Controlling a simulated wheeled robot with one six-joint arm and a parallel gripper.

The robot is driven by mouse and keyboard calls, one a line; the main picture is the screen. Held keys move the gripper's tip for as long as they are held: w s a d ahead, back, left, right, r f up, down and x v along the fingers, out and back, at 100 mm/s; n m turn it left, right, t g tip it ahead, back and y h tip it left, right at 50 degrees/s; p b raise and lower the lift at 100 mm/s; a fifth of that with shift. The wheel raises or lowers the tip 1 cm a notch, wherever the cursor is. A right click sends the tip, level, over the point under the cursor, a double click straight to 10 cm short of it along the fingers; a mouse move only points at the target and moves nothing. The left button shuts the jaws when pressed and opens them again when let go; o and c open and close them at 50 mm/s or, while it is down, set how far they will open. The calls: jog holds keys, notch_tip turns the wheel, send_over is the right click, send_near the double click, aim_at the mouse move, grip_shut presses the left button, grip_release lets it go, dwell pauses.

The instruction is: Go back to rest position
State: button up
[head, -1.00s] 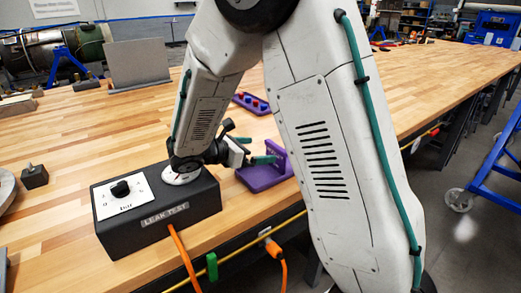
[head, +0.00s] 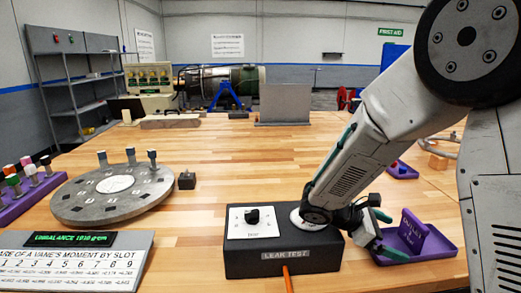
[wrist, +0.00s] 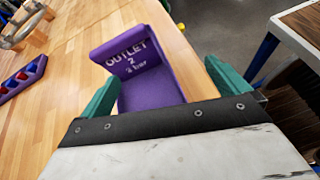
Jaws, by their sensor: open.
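My gripper (head: 386,234) is open, with its two green fingers spread apart and nothing between them. In the head view it hangs low at the right, beside the black leak test box (head: 282,253) and over the edge of the purple outlet stand (head: 440,252). In the wrist view the purple stand (wrist: 140,62), marked "OUTLET 2, 2 bar", lies ahead between the two fingers (wrist: 165,85). I cannot tell whether the gripper touches it. My arm reaches down from the upper right and hides part of the leak test box's right end.
A grey slotted disc (head: 112,195) with several upright pegs stands on the left. A small dark block (head: 187,181) sits right of it. An unbalance board (head: 75,262) lies at the front left. Another purple tray (head: 402,170) is further back. The middle of the wooden table (head: 240,160) is clear.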

jog(key=s+a+r+m+t+y, duration=0.1)
jog(key=s+a+r+m+y, duration=0.1)
jog(key=s, duration=0.5)
jog(key=s+a+r+m+t+y, duration=0.1)
jog(key=s+a+r+m+y, duration=0.2)
jog(key=s+r+m+y, duration=0.2)
jog(key=s+a+r+m+t+y, duration=0.1)
jog(key=s+r+m+y, duration=0.3)
jog(key=s+m, duration=0.4)
jog(key=shift+s+a+y, duration=0.65)
jog(key=shift+s+y, duration=0.25)
jog(key=shift+s, duration=0.85)
